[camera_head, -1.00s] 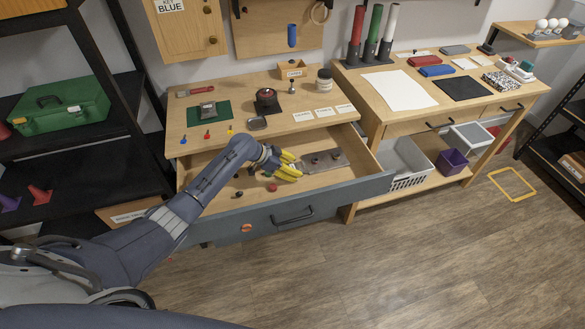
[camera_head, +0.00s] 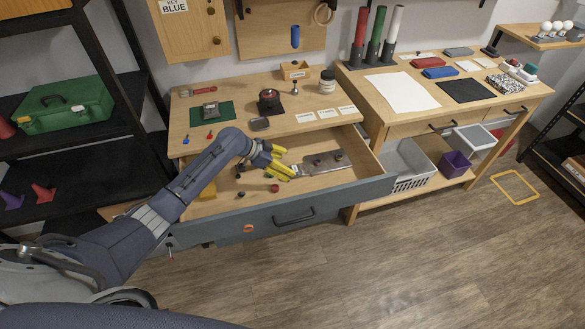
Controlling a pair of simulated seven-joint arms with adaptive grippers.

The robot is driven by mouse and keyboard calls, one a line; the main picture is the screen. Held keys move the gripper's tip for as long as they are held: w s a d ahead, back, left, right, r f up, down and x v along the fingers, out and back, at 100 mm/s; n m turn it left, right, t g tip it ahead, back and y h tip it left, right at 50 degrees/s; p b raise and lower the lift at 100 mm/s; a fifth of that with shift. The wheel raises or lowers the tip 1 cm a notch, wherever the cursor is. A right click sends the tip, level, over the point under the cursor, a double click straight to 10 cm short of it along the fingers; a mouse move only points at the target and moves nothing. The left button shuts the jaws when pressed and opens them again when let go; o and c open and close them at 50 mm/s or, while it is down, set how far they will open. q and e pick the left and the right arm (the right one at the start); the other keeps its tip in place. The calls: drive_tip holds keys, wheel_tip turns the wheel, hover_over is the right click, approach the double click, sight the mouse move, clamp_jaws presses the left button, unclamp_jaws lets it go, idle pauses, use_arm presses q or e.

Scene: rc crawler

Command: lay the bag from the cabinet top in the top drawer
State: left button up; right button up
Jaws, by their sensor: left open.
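The open top drawer (camera_head: 330,194) has a grey front and a wooden inside. My left gripper (camera_head: 289,162) has yellow fingers, spread apart with nothing seen between them. It is over or in the drawer, beside a flat metal plate with dark knobs (camera_head: 326,162). I cannot make out a bag for certain on the cabinet top (camera_head: 240,90). A small dark grey item (camera_head: 260,124) lies near its front edge, too small to identify. My left arm hides part of the cabinet edge and the drawer's left side. My right gripper is not in view.
The drawer also holds a red knob (camera_head: 274,188), small dark pieces and a yellow block (camera_head: 207,192). The drawer's right front is clear.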

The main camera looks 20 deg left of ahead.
use_arm(q)
drive_tip(key=v, duration=0.7)
drive_tip(key=shift+d, duration=0.1)
idle(1.1)
